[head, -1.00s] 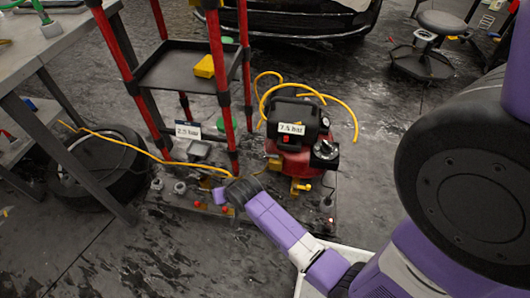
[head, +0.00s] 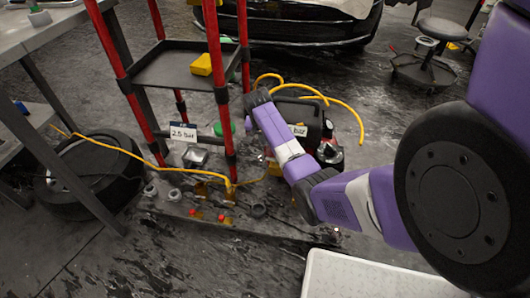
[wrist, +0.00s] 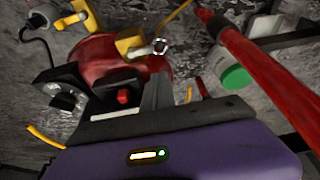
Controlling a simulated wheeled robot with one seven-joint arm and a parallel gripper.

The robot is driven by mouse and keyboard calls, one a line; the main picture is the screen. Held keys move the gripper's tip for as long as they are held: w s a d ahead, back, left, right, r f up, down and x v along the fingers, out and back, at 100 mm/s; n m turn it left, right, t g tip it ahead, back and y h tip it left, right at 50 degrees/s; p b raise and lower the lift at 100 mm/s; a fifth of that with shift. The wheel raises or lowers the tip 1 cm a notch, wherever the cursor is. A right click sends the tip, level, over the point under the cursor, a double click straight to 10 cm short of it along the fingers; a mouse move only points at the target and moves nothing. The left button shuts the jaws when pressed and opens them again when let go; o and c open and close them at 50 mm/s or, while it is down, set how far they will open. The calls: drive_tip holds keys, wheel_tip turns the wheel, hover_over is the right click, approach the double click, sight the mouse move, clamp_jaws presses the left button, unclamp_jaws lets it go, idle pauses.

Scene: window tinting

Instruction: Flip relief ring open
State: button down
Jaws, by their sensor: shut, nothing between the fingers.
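The relief ring (wrist: 160,46), a small pale metal ring, shows in the wrist view at the end of a short light stem by a yellow fitting (wrist: 131,45) on the red compressor tank (wrist: 100,58). My gripper (wrist: 158,78) is shut and empty. Its grey fingertips appear just below the ring in the wrist view, and I see no contact. I cannot tell whether the ring is flipped. In the head view my arm covers part of the compressor (head: 303,108) and its pressure sign, and the ring cannot be made out.
A red-posted cart (head: 180,68) stands left of the compressor; one red post (wrist: 265,60) crosses the wrist view's right side. A green cap (wrist: 235,77) is near it. A black box with a red switch (wrist: 123,96) sits left of my fingers. A yellow hose (head: 340,98) curves behind.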

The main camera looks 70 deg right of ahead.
sight(268, 159)
drive_tip(key=b+x, duration=0.5)
drive_tip(key=x, duration=0.5)
drive_tip(key=shift+b, duration=0.35)
